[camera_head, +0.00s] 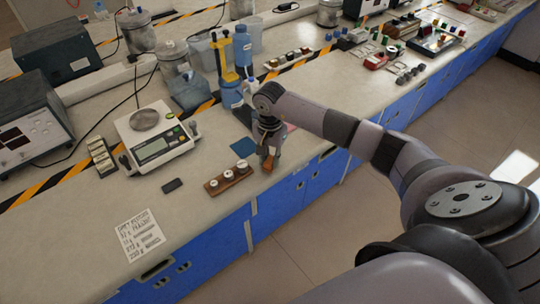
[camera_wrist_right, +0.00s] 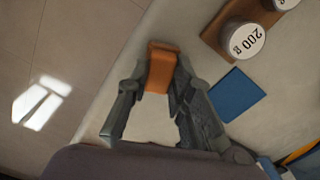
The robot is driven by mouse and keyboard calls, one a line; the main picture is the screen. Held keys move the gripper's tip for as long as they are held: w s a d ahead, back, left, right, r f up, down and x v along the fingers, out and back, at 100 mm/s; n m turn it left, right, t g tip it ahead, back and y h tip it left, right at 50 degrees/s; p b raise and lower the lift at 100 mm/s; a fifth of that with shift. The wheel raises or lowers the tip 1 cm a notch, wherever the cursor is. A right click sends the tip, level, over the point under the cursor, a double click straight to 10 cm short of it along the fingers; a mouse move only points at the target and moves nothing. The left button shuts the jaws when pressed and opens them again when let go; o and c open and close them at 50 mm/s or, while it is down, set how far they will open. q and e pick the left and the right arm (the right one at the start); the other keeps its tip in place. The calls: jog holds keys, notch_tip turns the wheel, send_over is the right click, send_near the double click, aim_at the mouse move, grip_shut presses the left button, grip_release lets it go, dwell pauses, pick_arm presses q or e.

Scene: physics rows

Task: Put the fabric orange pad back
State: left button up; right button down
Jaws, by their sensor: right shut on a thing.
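The orange pad (camera_head: 268,164) is in my right gripper (camera_head: 268,152), near the front edge of the counter. In the right wrist view the pad (camera_wrist_right: 160,66) shows as an orange block between the two fingertips of my right gripper (camera_wrist_right: 158,82), which is shut on it. The gripper points down. I cannot tell whether the pad touches the counter or hangs just above it. My left gripper is in neither view.
A dark blue pad (camera_head: 243,148) lies left of the gripper, near a wooden block with weights (camera_head: 228,180). A scale (camera_head: 153,138), a small black object (camera_head: 172,185) and a paper note (camera_head: 140,236) are further left. Blue bottles (camera_head: 231,93) stand behind.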

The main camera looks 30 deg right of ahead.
aim_at(270, 160)
jog(key=c, duration=1.9)
grip_release()
jog(key=shift+f, duration=0.15)
jog(key=o, duration=0.5)
jog(key=shift+r, duration=0.3)
jog(key=shift+w+r, duration=0.1)
jog(key=shift+r, duration=0.25)
notch_tip(270, 160, up, 11)
jog(key=b, duration=0.3)
jog(key=shift+r, duration=0.1)
